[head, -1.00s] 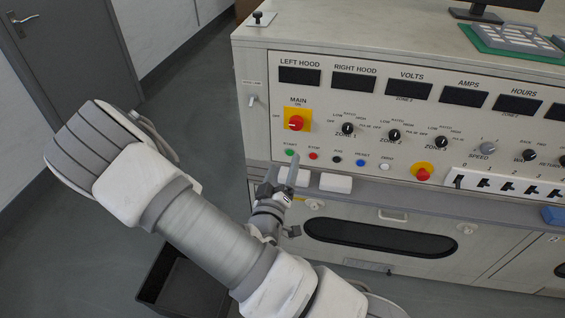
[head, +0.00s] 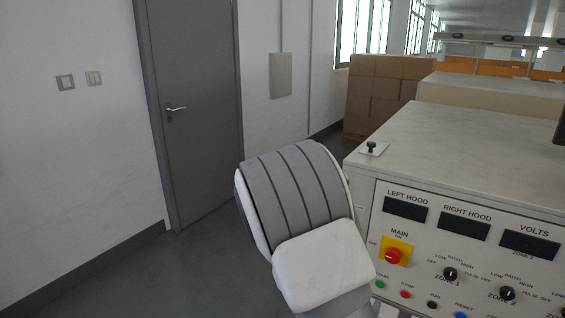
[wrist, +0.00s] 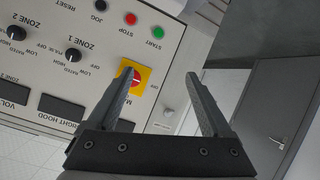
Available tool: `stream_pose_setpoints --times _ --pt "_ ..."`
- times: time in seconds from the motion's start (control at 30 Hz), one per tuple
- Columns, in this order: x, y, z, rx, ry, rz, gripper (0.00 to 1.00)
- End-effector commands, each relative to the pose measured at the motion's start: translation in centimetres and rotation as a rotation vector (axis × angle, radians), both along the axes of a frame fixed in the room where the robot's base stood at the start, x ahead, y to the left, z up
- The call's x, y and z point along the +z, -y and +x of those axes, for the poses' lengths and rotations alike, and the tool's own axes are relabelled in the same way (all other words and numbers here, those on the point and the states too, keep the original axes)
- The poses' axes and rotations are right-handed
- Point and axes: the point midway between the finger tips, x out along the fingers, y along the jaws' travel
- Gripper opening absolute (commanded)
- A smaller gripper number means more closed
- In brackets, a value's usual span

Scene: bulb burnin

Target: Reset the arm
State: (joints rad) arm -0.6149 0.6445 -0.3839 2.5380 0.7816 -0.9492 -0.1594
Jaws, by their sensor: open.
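My gripper (wrist: 160,82) is open and empty in the wrist view, its two dark fingers spread apart. The control panel shows upside down behind it, with the red main switch on its yellow plate (wrist: 141,74) seen between the fingers. I cannot tell the distance from the fingers to the panel. In the head view, my folded arm stands in front of the console (head: 450,150) at its left end, and my gripper is out of the picture. The main switch (head: 394,256) also shows there, just right of my arm.
A grey door (head: 190,110) is in the white wall at the left. Stacked cardboard boxes (head: 378,95) stand behind the console. A small black knob (head: 371,148) sits on the console top. The floor between door and console is clear.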

Motion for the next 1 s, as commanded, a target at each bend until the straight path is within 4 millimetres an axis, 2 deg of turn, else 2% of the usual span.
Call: stream_pose_setpoints --times 0.1,0.27,0.47,0.73,1.0 --pt "1.4 -1.9 0.4 0.016 -0.046 0.173 0.84" --pt "4.0 -4.6 0.4 0.069 -0.114 0.361 0.84" --pt "8.7 -7.4 -0.8 0.166 -0.192 0.524 0.84" --pt "16.1 -9.0 -4.8 0.302 -0.293 0.611 0.84" --pt "22.3 -7.8 -11.5 0.372 -0.4 0.557 0.84"
